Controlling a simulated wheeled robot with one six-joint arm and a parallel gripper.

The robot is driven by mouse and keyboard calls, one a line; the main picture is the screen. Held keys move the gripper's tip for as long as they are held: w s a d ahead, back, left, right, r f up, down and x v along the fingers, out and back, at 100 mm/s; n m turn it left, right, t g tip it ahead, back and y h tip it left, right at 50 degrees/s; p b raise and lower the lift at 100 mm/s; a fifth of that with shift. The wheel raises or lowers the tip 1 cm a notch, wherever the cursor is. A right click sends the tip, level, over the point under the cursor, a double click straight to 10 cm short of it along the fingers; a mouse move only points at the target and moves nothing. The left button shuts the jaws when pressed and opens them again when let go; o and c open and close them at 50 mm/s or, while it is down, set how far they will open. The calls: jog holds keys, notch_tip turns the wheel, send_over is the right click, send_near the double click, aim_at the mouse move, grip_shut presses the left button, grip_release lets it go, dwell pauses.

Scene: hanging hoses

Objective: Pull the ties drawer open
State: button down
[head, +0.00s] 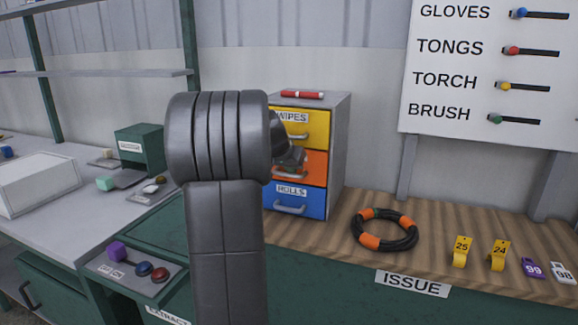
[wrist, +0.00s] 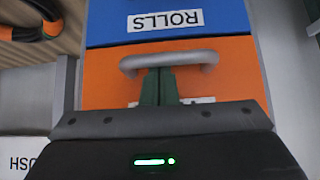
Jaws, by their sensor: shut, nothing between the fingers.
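A grey drawer cabinet (head: 341,140) stands on the bench with three drawers: yellow WIPES (head: 312,131) on top, orange (head: 316,168) in the middle, blue ROLLS (head: 316,206) at the bottom. The orange drawer's label is mostly hidden, so I cannot read it as ties. Its front looks about flush with the others in the head view. My gripper (head: 290,160) is at the orange drawer, partly behind my arm. In the upside-down wrist view, its green fingers (wrist: 158,84) are shut, their tips at the grey handle (wrist: 190,60). I cannot tell whether they touch it.
A red marker (head: 302,95) lies on the cabinet. A black and orange hose ring (head: 384,230) lies right of it on the wooden bench (head: 330,235), with yellow, purple and white tags farther right. Space before the cabinet's right side is clear.

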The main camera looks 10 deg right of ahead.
jog(key=s+a+b, duration=0.8)
jog(key=s+a, duration=0.1)
jog(key=s, duration=0.4)
jog(key=shift+s+a, duration=0.15)
jog(key=shift+s, duration=0.25)
